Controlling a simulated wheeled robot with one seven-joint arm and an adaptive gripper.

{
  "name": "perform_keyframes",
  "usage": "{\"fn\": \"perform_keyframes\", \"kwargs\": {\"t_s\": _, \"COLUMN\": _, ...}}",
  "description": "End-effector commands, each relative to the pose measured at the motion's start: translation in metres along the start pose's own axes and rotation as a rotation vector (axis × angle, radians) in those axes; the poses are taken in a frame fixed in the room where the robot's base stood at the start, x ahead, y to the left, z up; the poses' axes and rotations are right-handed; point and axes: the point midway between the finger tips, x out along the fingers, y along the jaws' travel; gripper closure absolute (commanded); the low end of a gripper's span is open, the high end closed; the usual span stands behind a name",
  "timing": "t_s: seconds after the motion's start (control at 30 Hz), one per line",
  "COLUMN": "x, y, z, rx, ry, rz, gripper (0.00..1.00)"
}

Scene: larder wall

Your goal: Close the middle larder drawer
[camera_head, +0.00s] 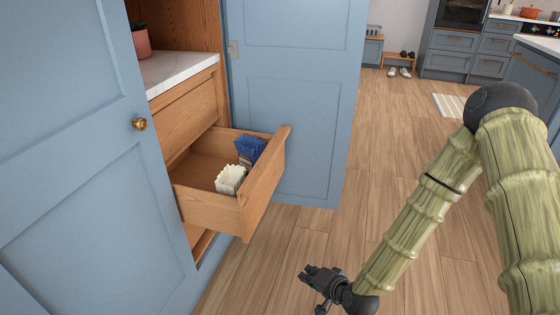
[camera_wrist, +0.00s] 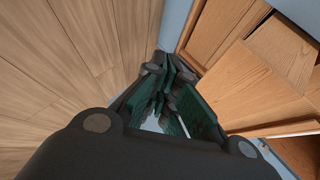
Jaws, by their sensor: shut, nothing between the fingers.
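The middle larder drawer (camera_head: 264,185) is pulled well out of the wooden larder between two open blue doors. It holds a blue packet (camera_head: 249,150) and a white ribbed item (camera_head: 230,180). My gripper (camera_head: 308,274) is shut and empty, low over the floor, in front of and to the right of the drawer, apart from it. In the wrist view my gripper's fingers (camera_wrist: 168,78) show dark green pads close together, with wooden larder panels (camera_wrist: 250,85) to their right. Which of these panels is the drawer's front is hard to tell there.
The left blue door (camera_head: 75,170) with a brass knob (camera_head: 139,124) stands near on the left. The right blue door (camera_head: 295,95) stands open behind the drawer. A closed drawer (camera_head: 188,112) lies above, under a marble shelf (camera_head: 178,70). The wooden floor (camera_head: 330,225) in front is clear.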

Motion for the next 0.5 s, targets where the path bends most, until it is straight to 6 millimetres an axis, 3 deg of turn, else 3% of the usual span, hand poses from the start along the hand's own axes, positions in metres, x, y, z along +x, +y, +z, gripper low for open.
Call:
{"fn": "perform_keyframes", "kwargs": {"t_s": 0.03, "x": 0.000, "y": -0.042, "z": -0.030, "rx": 0.062, "ry": 0.051, "rz": -0.096, "gripper": 1.00}}
{"fn": "perform_keyframes", "kwargs": {"t_s": 0.1, "x": -0.001, "y": -0.089, "z": -0.064, "rx": 0.141, "ry": 0.099, "rz": -0.223, "gripper": 1.00}}
{"fn": "perform_keyframes", "kwargs": {"t_s": 0.2, "x": -0.009, "y": -0.144, "z": -0.105, "rx": 0.235, "ry": 0.148, "rz": -0.378, "gripper": 1.00}}
{"fn": "perform_keyframes", "kwargs": {"t_s": 0.33, "x": -0.022, "y": -0.192, "z": -0.140, "rx": 0.313, "ry": 0.178, "rz": -0.519, "gripper": 1.00}}
{"fn": "perform_keyframes", "kwargs": {"t_s": 0.5, "x": -0.029, "y": -0.215, "z": -0.158, "rx": 0.350, "ry": 0.189, "rz": -0.593, "gripper": 1.00}}
